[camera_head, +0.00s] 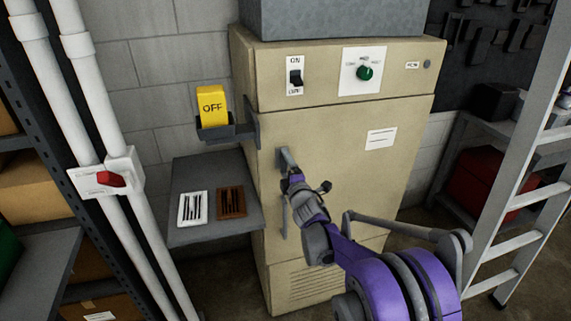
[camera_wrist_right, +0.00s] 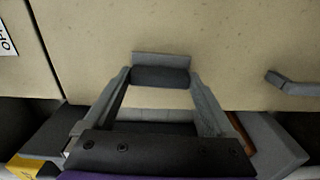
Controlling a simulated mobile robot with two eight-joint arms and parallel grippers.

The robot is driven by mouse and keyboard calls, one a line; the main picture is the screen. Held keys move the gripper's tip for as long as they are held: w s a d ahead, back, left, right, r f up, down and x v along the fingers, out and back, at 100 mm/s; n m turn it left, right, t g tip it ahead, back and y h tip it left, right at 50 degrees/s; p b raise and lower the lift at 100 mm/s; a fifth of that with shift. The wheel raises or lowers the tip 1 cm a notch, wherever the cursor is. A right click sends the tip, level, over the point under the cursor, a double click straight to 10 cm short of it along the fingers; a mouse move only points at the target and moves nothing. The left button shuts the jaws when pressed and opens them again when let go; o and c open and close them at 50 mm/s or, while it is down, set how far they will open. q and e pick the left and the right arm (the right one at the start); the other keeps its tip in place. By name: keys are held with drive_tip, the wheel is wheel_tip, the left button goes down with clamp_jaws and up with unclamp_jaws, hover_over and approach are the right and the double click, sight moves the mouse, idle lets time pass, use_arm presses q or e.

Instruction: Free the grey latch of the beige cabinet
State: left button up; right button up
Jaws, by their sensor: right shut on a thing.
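The beige cabinet (camera_head: 345,150) stands in the middle of the head view. Its grey latch (camera_head: 287,158) is at the left edge of the door, partly hidden by my gripper. My right gripper (camera_head: 291,178) is at the latch. In the wrist view its two fingers (camera_wrist_right: 160,88) reach the door from both sides and are shut on the dark grey latch bar (camera_wrist_right: 160,76); a lighter grey plate (camera_wrist_right: 160,58) shows behind it on the door. A grey door handle (camera_head: 284,215) is below the latch; it also shows at right in the wrist view (camera_wrist_right: 293,84). My left gripper is not in view.
A yellow OFF block (camera_head: 212,105) sits in a bracket on the cabinet's left side, above a grey shelf (camera_head: 240,165) with two small slotted plates. White pipes with a red switch (camera_head: 110,179) stand left. A ladder (camera_head: 525,180) leans at right.

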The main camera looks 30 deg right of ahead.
drive_tip(key=shift+n, duration=0.4)
drive_tip(key=o, duration=1.1)
drive_tip(key=shift+c, duration=0.2)
drive_tip(key=b+v, duration=0.1)
drive_tip(key=v, duration=0.9)
drive_tip(key=shift+s, duration=0.35)
drive_tip(key=shift+a, duration=0.2)
